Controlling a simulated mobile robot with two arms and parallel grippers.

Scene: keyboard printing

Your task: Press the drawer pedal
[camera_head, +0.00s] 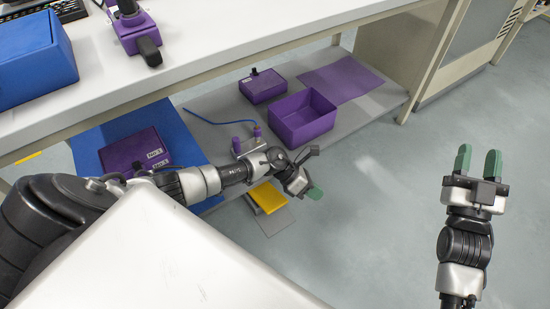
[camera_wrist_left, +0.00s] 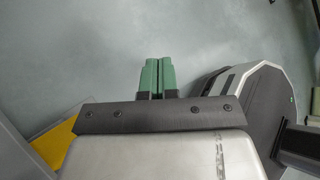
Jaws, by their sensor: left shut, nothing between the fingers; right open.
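A yellow pedal (camera_head: 267,197) on a grey plate lies on the floor below the front edge of the lower shelf. Part of it shows at the lower left of the left wrist view (camera_wrist_left: 56,143). My left gripper (camera_head: 314,193) is shut and empty, to the right of the pedal in the head view and apart from it in the picture. Its closed green fingers also show in the left wrist view (camera_wrist_left: 159,76), over bare floor. My right gripper (camera_head: 477,162) is open and empty, over the floor at the right.
The lower shelf (camera_head: 210,108) holds an open purple box (camera_head: 302,117), a small purple box (camera_head: 263,86), a purple mat (camera_head: 341,80) and a blue cable. A white tabletop (camera_head: 200,40) overhangs it. The floor at the right is clear.

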